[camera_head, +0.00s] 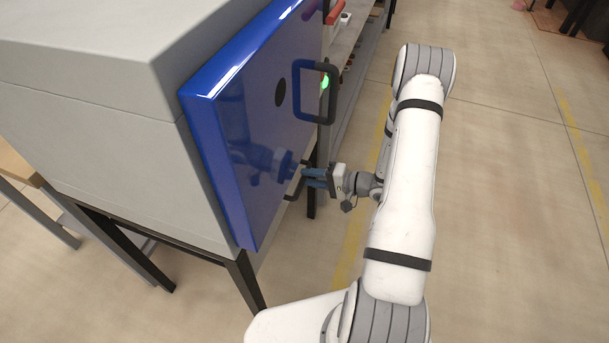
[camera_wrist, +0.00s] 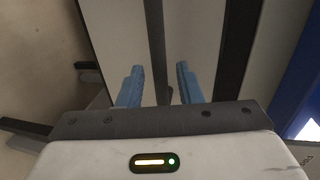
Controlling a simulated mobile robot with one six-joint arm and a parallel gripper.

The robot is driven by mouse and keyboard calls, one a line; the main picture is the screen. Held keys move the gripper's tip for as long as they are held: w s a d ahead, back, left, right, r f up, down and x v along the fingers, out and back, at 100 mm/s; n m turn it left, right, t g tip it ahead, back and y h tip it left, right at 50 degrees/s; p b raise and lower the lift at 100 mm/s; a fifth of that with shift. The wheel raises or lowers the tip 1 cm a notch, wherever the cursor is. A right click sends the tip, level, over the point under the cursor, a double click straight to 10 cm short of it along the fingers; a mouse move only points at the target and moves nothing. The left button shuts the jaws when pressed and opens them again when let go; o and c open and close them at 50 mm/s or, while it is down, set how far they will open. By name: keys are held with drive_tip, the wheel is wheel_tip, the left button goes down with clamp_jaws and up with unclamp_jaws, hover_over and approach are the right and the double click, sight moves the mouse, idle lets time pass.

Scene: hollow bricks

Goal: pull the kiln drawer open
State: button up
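The kiln is a large grey box (camera_head: 100,130) with a glossy blue door (camera_head: 255,110). A dark loop handle (camera_head: 333,95) stands on the door. My gripper (camera_head: 304,178) is low beside the door's lower right edge, its two blue fingers pointing left. A thin black bent piece (camera_head: 291,192) shows at the fingertips; I cannot tell whether it is the drawer's handle. In the wrist view my gripper (camera_wrist: 158,75) has its fingers apart, with a narrow dark bar (camera_wrist: 154,40) between them in the picture. Contact is unclear. The drawer itself is not clearly visible.
The kiln stands on a black-legged frame (camera_head: 245,282). A grey shelf or bench (camera_head: 350,60) with small items runs behind the door. A wooden-topped table (camera_head: 18,165) is at left. The concrete floor (camera_head: 510,200) on the right is open.

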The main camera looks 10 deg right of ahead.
drive_tip(key=shift+x, duration=1.2)
clamp_jaws()
